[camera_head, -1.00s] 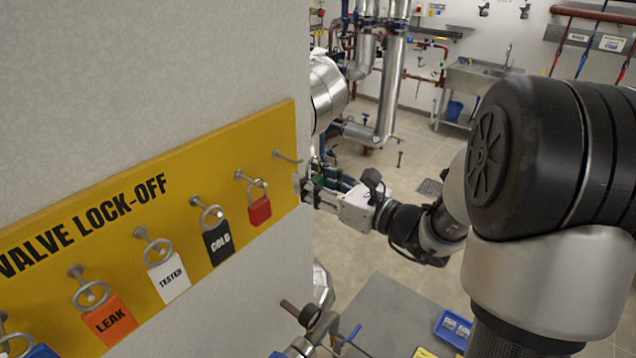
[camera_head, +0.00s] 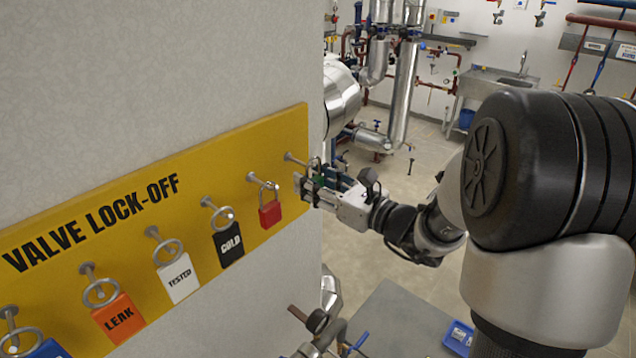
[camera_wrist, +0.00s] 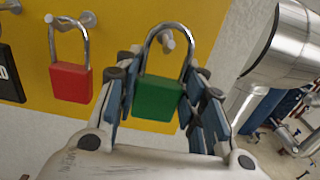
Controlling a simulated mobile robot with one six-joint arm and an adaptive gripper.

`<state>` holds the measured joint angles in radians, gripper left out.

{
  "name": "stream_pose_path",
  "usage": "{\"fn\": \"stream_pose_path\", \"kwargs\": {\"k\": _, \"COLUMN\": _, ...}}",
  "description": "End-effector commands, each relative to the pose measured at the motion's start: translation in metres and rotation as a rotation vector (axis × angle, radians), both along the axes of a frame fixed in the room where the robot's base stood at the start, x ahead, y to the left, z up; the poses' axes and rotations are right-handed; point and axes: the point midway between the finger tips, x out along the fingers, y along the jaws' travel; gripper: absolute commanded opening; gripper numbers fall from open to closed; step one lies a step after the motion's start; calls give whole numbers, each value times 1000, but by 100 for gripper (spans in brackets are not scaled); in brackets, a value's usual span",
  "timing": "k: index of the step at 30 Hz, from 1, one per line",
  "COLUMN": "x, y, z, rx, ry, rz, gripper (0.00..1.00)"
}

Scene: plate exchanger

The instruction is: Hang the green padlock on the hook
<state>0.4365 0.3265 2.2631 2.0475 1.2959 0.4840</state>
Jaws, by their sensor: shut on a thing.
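The green padlock (camera_wrist: 158,98) is upright in my gripper (camera_wrist: 163,80), its body between the two blue-padded fingers in the wrist view. Its open-loop metal shackle points up. The free hook (camera_wrist: 167,40), a metal peg on the yellow board, shows through the shackle loop; I cannot tell whether the peg tip is inside it. In the head view my gripper (camera_head: 311,186) is just below and right of the empty-looking hook (camera_head: 294,160) at the board's right end. The padlock (camera_head: 314,170) is small and mostly hidden there by the fingers.
The red padlock (camera_head: 270,214) hangs directly left of the free hook, close to my gripper. A silver pipe (camera_head: 342,98) is right of the board, behind the gripper. Open floor lies beyond.

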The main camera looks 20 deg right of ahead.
Motion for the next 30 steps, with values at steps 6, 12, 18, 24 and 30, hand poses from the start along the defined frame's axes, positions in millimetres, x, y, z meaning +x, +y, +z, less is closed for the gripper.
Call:
{"fn": "stream_pose_path", "kwargs": {"k": 6, "x": 6, "y": 4, "z": -1, "rx": 0, "ry": 0, "rz": 0, "gripper": 11}}
{"fn": "stream_pose_path", "kwargs": {"k": 12, "x": 11, "y": 7, "z": -2, "rx": -1, "ry": -1, "rz": 1, "gripper": 11}}
{"fn": "stream_pose_path", "kwargs": {"k": 18, "x": 16, "y": 11, "z": -2, "rx": 0, "ry": 0, "rz": 1, "gripper": 11}}
{"fn": "stream_pose_path", "kwargs": {"k": 24, "x": 20, "y": 13, "z": -3, "rx": 1, "ry": 1, "rz": 0, "gripper": 11}}
{"fn": "stream_pose_path", "kwargs": {"k": 30, "x": 21, "y": 14, "z": -3, "rx": 1, "ry": 1, "rz": 0, "gripper": 11}}
